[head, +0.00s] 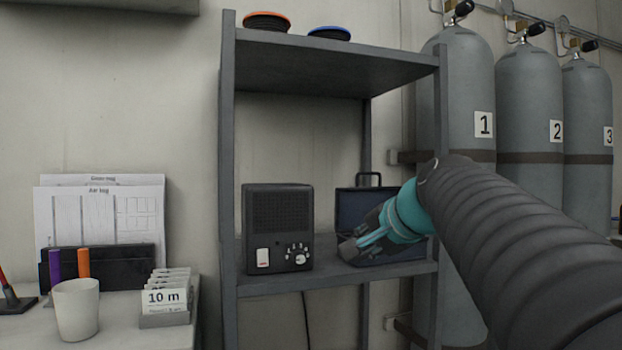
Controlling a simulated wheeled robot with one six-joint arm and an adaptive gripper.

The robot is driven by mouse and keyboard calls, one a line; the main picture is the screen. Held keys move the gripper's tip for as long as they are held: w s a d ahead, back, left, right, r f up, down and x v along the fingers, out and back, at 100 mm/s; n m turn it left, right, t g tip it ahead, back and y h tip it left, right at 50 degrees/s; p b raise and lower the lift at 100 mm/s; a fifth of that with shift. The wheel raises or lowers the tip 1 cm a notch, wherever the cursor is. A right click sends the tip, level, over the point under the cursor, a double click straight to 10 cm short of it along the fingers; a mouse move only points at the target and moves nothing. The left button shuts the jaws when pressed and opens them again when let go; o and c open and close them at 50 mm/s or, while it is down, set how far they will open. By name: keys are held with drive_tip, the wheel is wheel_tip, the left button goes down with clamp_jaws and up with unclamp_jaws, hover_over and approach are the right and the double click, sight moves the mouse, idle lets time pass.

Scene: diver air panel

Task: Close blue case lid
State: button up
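The blue case (356,208) stands on the middle shelf of the grey rack, right of a black speaker box. Its dark blue lid is raised upright at the back, with a black handle on top. My gripper (352,247), teal and grey, is in front of the case's left part, pointing left. My gripper and arm hide much of the case's front and right side. The fingers are small and seen from the side, so I cannot tell if they are open or shut, or if they touch the case.
The black speaker box (278,228) stands close left of my gripper. The rack's right post (440,100) is beside my arm. Grey cylinders (528,110) stand at the right. A table at the left holds a white cup (76,309) and a card box (164,319).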

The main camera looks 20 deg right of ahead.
sight(369, 173)
drive_tip(key=w+d+r+m+t, duration=0.2)
drive_tip(key=d+r+m, duration=0.1)
drive_tip(key=d+r, duration=0.3)
drive_tip(key=w+d+r+m+t, duration=0.2)
drive_tip(key=w+d+r, duration=0.15)
drive_tip(key=r, duration=0.45)
drive_tip(key=shift+h, duration=0.4)
drive_tip(key=w, duration=0.4)
drive_tip(key=w+f+p, duration=0.1)
drive_tip(key=w, duration=0.3)
drive_tip(key=w+f, duration=0.1)
drive_tip(key=w, duration=0.3)
drive_tip(key=shift+w+d, duration=0.1)
drive_tip(key=shift+w, duration=0.05)
clamp_jaws()
